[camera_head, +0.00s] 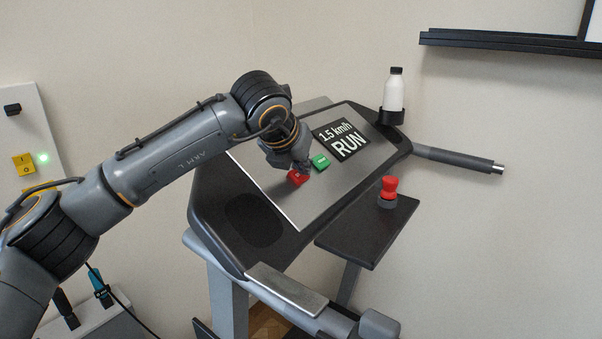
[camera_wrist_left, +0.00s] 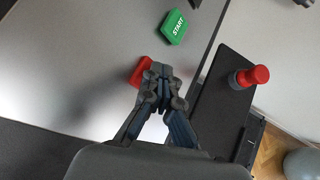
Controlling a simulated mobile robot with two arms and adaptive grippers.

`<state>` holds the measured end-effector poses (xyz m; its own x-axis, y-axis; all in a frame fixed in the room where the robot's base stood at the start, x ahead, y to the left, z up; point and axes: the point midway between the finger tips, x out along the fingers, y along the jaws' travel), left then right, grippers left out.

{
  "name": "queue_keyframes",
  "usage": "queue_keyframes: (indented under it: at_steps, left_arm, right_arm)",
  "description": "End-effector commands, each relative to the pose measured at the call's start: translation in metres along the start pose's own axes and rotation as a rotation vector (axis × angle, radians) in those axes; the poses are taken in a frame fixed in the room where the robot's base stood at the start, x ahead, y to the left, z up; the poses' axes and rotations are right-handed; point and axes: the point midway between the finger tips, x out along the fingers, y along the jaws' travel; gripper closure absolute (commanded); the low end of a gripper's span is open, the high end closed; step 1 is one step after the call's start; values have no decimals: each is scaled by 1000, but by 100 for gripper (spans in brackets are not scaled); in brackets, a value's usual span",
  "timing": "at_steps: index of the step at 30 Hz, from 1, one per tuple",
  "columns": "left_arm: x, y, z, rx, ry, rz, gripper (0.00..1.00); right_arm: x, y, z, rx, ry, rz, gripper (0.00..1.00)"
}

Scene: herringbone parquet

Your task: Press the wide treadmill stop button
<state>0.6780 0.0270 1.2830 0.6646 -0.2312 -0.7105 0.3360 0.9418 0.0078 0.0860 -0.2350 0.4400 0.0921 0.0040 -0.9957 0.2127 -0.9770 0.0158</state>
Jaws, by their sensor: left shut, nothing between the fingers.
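The red stop button (camera_head: 296,178) sits on the grey console panel of the treadmill, below the green START button (camera_head: 320,162). In the left wrist view the red button (camera_wrist_left: 139,71) is partly hidden behind my fingertips, and the green button (camera_wrist_left: 174,27) shows above it. My left gripper (camera_head: 303,170) is shut and empty, with its tips right at the red button. It also shows in the left wrist view (camera_wrist_left: 160,72). I cannot tell whether the tips touch the button. The display (camera_head: 342,141) reads "1.5 km/h RUN". My right gripper is not in view.
A red knob (camera_head: 388,188) stands on a dark side shelf (camera_head: 368,232) right of the console. A white bottle (camera_head: 394,92) sits in a holder at the back. A handrail (camera_head: 460,158) sticks out right. A wall panel with a yellow switch (camera_head: 24,164) is at left.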

Motion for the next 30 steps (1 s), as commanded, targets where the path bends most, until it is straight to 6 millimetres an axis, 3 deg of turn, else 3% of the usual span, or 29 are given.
queue_keyframes:
  at_steps: [22, 30]
  left_arm:
    - [-12, -9, 9, 0, 0, 0, 100]
    - [-28, -20, 21, 1, -1, 0, 100]
  right_arm:
    - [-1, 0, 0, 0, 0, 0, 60]
    - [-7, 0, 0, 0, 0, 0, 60]
